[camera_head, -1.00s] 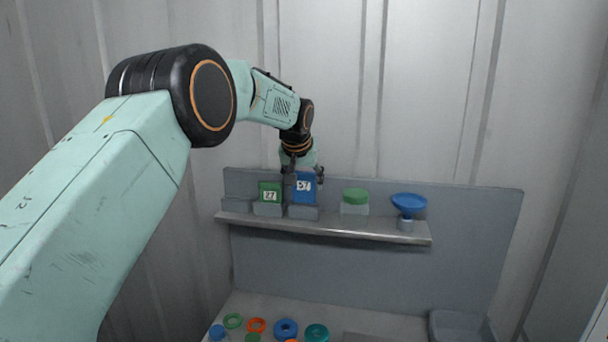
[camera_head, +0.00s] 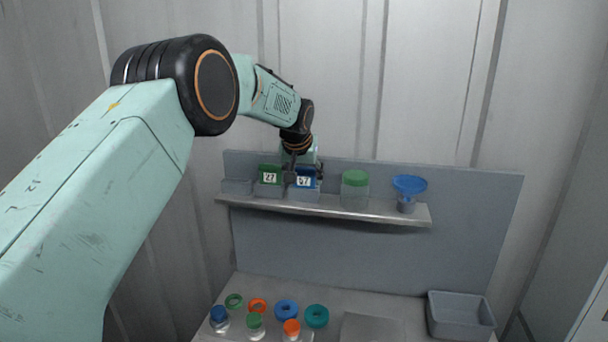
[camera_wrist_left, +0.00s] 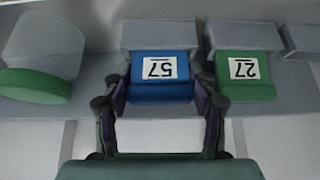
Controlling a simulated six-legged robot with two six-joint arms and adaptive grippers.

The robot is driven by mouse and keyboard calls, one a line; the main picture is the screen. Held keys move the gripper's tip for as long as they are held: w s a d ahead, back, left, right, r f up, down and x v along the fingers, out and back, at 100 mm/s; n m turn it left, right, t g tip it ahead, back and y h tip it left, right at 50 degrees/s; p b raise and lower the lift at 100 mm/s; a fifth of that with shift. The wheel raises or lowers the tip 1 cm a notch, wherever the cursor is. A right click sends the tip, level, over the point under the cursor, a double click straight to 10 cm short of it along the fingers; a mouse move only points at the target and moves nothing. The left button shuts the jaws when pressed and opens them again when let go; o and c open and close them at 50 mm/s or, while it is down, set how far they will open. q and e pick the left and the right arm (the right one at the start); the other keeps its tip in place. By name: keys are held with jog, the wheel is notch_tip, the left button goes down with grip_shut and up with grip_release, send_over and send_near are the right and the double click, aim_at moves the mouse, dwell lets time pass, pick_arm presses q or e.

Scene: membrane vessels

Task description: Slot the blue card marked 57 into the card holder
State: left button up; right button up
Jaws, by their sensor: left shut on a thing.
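The blue card marked 57 (camera_head: 304,181) stands upright in the grey card holder (camera_head: 304,195) on the shelf, its lower part hidden behind the holder's front. My left gripper (camera_head: 304,171) is above the holder, shut on the blue card. In the left wrist view the blue card (camera_wrist_left: 160,89) is upside down between the two fingers of the gripper (camera_wrist_left: 163,100), with the holder (camera_wrist_left: 160,36) just beyond it. My right gripper is not in view.
A green card marked 27 (camera_head: 269,176) stands in the holder to the left, with an empty-looking holder (camera_head: 237,187) beyond. Right of the blue card are a green-lidded jar (camera_head: 355,190) and a blue funnel (camera_head: 409,186). Rings, small bottles and a grey bin (camera_head: 460,315) are below.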

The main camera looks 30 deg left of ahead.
pick_arm(q)
jog(key=shift+s+d+r, duration=0.1)
jog(key=shift+s+r, duration=0.05)
jog(key=shift+w+f, duration=0.2)
jog(key=shift+f, duration=0.15)
jog(key=shift+s, duration=0.15)
jog(key=o, duration=0.7)
jog(key=shift+r, duration=0.1)
jog(key=shift+c, duration=0.2)
jog(key=o, duration=0.5)
jog(key=shift+c, duration=0.2)
